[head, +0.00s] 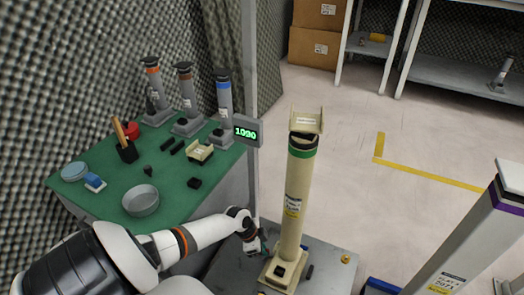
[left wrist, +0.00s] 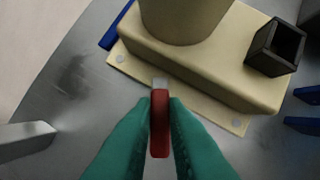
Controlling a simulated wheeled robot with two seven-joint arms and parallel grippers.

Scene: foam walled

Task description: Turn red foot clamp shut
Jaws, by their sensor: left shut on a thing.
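The red foot clamp (left wrist: 160,125) shows in the left wrist view as an upright red lever with a pale tip, beside the cream foot (left wrist: 215,65) of the column. My left gripper (left wrist: 160,108) has its two teal fingers closed on the lever from both sides. In the head view my left gripper (head: 259,246) is low, just left of the foot of the cream column (head: 293,195) with a green band. The clamp is mostly hidden by the gripper there. My right gripper is not in view.
A green table (head: 95,188) at the left holds a round dish (head: 141,200), tools and several grey posts. A display (head: 247,131) reads 1090. A column with a purple band (head: 465,235) stands at the right. The floor behind the cream column is clear.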

